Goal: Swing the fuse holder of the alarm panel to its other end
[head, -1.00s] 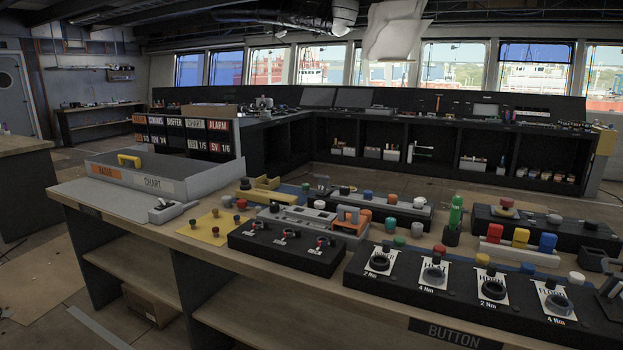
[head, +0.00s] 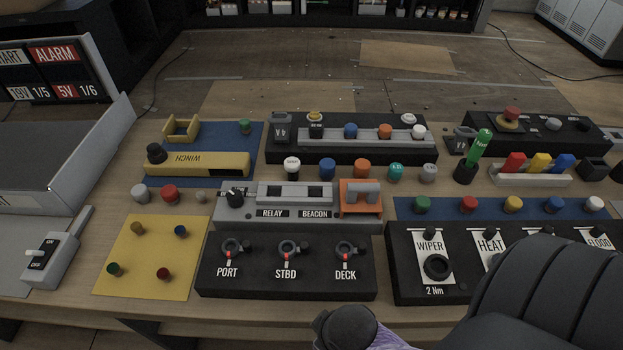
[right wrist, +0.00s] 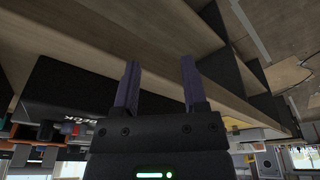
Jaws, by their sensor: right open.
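The red ALARM label (head: 54,54) is on the black sign face at the upper left of the head view. I cannot tell for sure which unit is the alarm panel. A grey panel (head: 300,213) in the middle bears RELAY and BEACON labels, a black knob and an orange bracket (head: 361,206) with a grey piece in it. Whether that piece is the fuse holder is unclear. My right gripper (right wrist: 159,72) is open and empty in the right wrist view, beneath the bench edge, with its two purple-grey fingers apart. My left gripper is not in view.
A black switch box (head: 285,277) marked PORT, STBD and DECK stands in front of the grey panel. A yellow WINCH unit (head: 210,164) and a yellow plate (head: 150,262) lie left. A WIPER and HEAT knob box (head: 400,240) is at right, partly hidden by my arm.

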